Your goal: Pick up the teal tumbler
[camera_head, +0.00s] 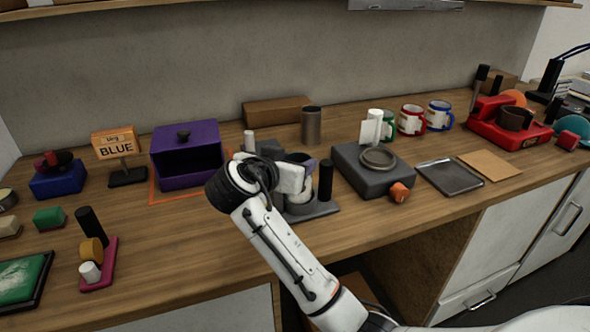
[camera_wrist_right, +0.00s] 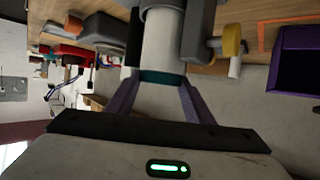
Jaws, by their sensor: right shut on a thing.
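My right gripper (camera_head: 303,167) is at the grey fixture with a black post, near the middle of the counter in the head view. In the right wrist view its two fingers (camera_wrist_right: 160,97) are shut on the teal tumbler (camera_wrist_right: 161,77), which shows as a teal band at the end of a pale cylinder. In the head view my arm and gripper hide most of the tumbler, and I cannot tell whether it is clear of the fixture (camera_head: 318,209). My left gripper is not in view.
A purple box (camera_head: 186,181) stands to the left. A dark grey block with a ring on top (camera_head: 361,178) stands close on the right. A metal cylinder (camera_head: 311,126) stands behind. Several mugs (camera_head: 411,120) and a red machine (camera_head: 487,125) are farther right.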

